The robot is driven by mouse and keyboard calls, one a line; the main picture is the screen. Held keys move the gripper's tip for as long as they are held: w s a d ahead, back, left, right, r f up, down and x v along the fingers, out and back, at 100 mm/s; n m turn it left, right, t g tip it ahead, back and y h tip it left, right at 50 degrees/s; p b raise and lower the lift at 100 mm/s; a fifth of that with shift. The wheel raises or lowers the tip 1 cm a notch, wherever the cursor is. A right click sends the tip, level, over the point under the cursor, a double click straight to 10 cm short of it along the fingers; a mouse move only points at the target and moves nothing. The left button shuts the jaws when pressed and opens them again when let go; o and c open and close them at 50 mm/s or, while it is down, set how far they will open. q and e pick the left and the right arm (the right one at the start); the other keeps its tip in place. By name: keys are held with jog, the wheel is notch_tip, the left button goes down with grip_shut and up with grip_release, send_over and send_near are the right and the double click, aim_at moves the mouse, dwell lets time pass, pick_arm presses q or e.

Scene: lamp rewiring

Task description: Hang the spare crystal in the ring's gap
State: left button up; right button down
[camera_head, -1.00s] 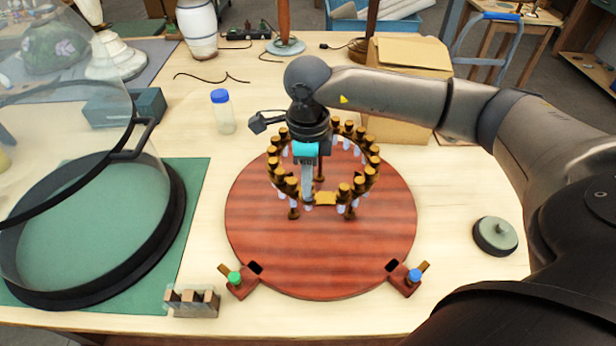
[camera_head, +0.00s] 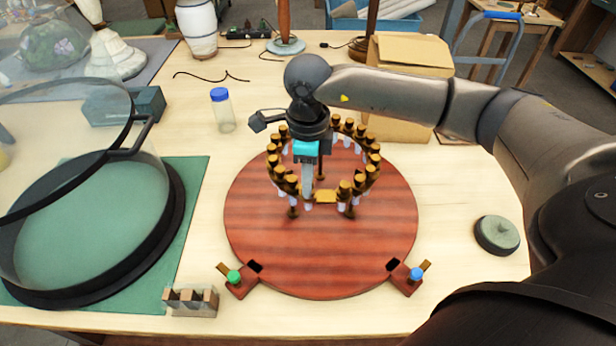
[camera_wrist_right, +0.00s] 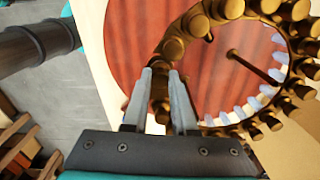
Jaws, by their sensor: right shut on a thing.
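The gold ring (camera_head: 374,160) stands on short posts above a round red-brown wooden board, with bronze caps and pale crystals around it. A bare gold stretch (camera_head: 326,196) at its front carries no cap and is the gap. My right gripper (camera_head: 307,190) points down at the ring's front, just left of this stretch. In the right wrist view my right gripper (camera_wrist_right: 161,72) is shut on a bronze-capped piece (camera_wrist_right: 160,88), seemingly the spare crystal, mostly hidden between the fingers. Whether it touches the ring I cannot tell. My left gripper is not in view.
The board (camera_head: 320,255) has green and blue knobbed blocks at its front corners. A small slotted holder (camera_head: 191,302) stands front left. A glass cover with a dark base (camera_head: 165,255) fills the left. A blue-capped bottle (camera_head: 222,112) stands behind; a green-grey lid (camera_head: 497,236) lies right.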

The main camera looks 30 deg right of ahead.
jog(key=shift+f, duration=0.25)
jog(key=c, duration=0.6)
grip_release()
jog(key=shift+c, duration=0.2)
jog(key=shift+r, duration=0.1)
jog(key=shift+r+p, duration=2.15)
jog(key=shift+r, duration=1.35)
jog(key=shift+f, duration=0.1)
